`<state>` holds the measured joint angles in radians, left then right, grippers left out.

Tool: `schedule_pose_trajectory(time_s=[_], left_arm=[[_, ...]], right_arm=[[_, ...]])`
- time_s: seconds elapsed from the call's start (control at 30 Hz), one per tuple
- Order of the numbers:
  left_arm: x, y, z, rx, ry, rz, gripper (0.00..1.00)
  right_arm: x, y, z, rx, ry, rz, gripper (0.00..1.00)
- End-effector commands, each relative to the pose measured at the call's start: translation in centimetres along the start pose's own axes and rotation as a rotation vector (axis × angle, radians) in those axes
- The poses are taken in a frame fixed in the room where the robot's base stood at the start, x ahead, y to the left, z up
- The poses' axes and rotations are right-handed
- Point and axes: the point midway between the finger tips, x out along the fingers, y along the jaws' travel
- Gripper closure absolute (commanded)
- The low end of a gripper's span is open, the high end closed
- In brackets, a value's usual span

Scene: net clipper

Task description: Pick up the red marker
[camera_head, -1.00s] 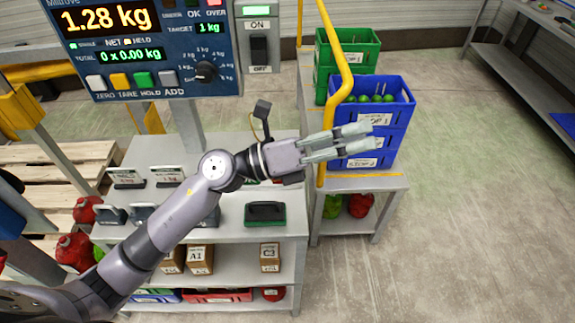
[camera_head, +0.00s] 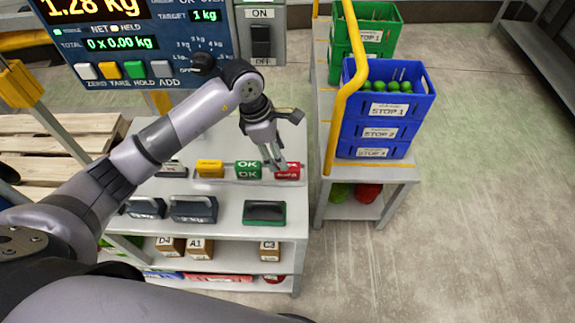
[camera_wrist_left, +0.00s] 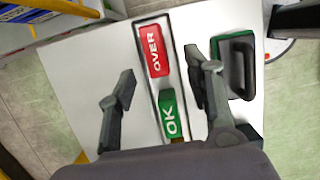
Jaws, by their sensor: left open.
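The red marker (camera_head: 288,172) is a small red block on the white table top, at the right end of a row of markers. In the left wrist view it reads OVER (camera_wrist_left: 153,51) and lies in a thin dark-edged tray. My left gripper (camera_head: 276,163) is open and empty above the row, its fingertips near the red marker and the green OK marker (camera_head: 248,170). In the left wrist view the fingers (camera_wrist_left: 160,88) stand apart on either side of the tray. I cannot tell their exact height above it. My right gripper is not in view.
A yellow marker (camera_head: 210,168) lies left of the green one. A green-rimmed dark item (camera_head: 265,212) and dark handled weights (camera_head: 194,208) sit in front. A yellow rail (camera_head: 345,100) and blue crates (camera_head: 384,140) stand to the right. The scale display (camera_head: 135,40) stands behind.

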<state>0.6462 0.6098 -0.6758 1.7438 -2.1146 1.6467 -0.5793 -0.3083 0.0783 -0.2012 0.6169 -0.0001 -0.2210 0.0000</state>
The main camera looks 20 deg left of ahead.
Motion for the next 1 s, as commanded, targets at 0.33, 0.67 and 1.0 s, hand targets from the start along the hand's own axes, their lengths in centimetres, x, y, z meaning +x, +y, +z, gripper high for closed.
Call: schedule_pose_trajectory(time_s=[0.33,0.67,1.0], left_arm=[[3.0,0.2,0.4,-0.003,-0.003,-0.005,0.53],[6.6,0.5,0.2,0.0,-0.002,0.001,0.53],[6.6,0.5,0.2,0.0,-0.003,0.001,0.64]], right_arm=[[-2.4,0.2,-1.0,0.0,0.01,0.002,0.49],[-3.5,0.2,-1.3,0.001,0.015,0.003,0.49],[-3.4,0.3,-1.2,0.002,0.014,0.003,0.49]])
